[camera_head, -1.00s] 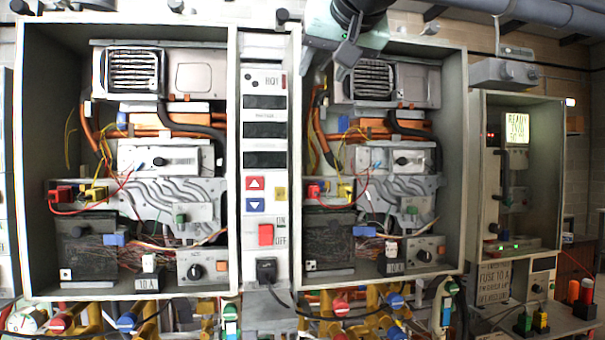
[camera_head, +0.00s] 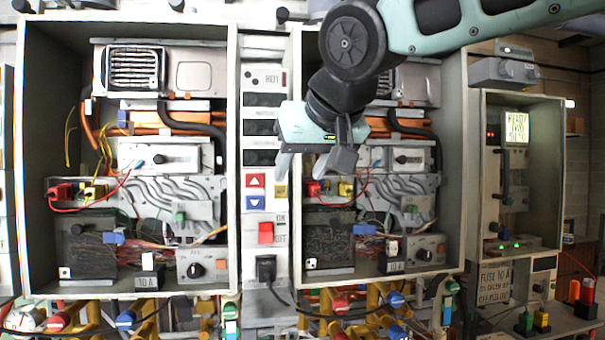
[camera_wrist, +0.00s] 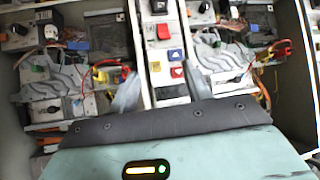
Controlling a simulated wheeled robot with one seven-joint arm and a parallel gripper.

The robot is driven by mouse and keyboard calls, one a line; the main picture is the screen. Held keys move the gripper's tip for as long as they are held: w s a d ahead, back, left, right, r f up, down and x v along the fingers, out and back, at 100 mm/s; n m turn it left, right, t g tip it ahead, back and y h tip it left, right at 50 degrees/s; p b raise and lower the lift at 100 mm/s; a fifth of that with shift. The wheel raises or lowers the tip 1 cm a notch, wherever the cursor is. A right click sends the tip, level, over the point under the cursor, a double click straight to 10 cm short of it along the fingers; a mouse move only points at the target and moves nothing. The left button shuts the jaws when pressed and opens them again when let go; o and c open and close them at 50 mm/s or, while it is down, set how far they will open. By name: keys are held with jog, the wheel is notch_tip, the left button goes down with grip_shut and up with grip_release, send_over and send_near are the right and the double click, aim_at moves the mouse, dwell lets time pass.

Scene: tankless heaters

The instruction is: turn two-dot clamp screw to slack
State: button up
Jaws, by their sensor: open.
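Two open heater cabinets stand side by side. The left one (camera_head: 232,70) and the right one (camera_head: 463,90) each hold a grey block with a small green knob, at left (camera_head: 180,217) and at right (camera_head: 411,210). I cannot tell which part is the two-dot clamp screw. My gripper (camera_head: 312,160) is open and empty, in front of the control strip and right cabinet's left edge. Its spread fingers (camera_wrist: 162,90) show in the wrist view, with the scene upside down.
The control strip (camera_head: 281,215) between the cabinets carries buttons and a red switch (camera_head: 265,232). Loose wires cross both cabinets. Pipes and coloured valve handles (camera_head: 127,319) run below. A smaller cabinet with a lit display (camera_head: 516,127) stands at the right.

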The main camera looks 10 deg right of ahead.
aim_at(341, 6)
jog(key=shift+s+f, duration=0.15)
jog(key=shift+f, duration=0.3)
jog(key=d+r+m+t+h, duration=0.1)
jog(key=d+r+t, duration=0.25)
jog(key=r, duration=0.85)
jog(key=d+r+m+t+h, duration=0.15)
jog(key=d+r, duration=0.25)
jog(key=r, duration=0.7)
jog(key=d+r+m+t+h, duration=0.1)
jog(key=d+r+m+t, duration=0.15)
jog(key=r, duration=0.95)
jog(key=shift+n, duration=0.3)
jog(key=w+p, duration=0.2)
jog(key=w, duration=0.3)
jog(key=w+d+p, duration=0.1)
jog(key=w+p, duration=0.2)
jog(key=w, duration=0.2)
jog(key=w+p, duration=0.3)
jog(key=w, duration=0.2)
jog(key=shift+w+d+r, duration=0.15)
jog(key=shift+w+r, duration=0.05)
jog(key=shift+w, duration=0.1)
jog(key=shift+w+f+y+p, duration=0.15)
jog(key=shift+w+y+p, duration=0.15)
jog(key=shift+w, duration=0.35)
jog(key=c, duration=1)
